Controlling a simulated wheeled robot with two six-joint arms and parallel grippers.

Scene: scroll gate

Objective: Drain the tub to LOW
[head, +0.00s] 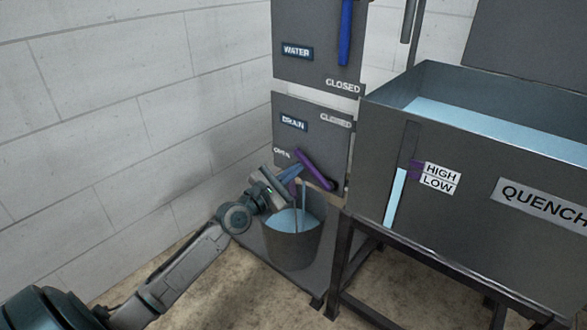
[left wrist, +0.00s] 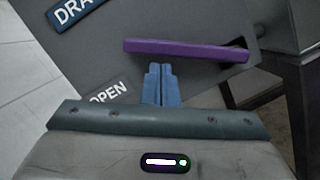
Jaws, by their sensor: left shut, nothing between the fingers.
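The purple drain lever (head: 314,170) is on the grey DRAIN panel (head: 325,133) and slants between the OPEN and CLOSED labels. In the left wrist view the lever (left wrist: 185,49) lies across above the blue fingertips. My left gripper (head: 291,173) is shut and empty close beside the lever; I cannot tell if they touch. The fingertips also show in the left wrist view (left wrist: 158,78). The quench tub (head: 375,140) holds light-blue water (head: 490,125). Its gauge column (head: 396,198) tops out near the purple HIGH and LOW marks. My right gripper is not in view.
A bucket (head: 290,250) with light-blue water stands below the DRAIN panel, and a pale streak above it looks like falling water. The WATER panel (head: 310,40) above has a blue lever (head: 346,32) and reads CLOSED. A block wall (head: 110,100) stands at left.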

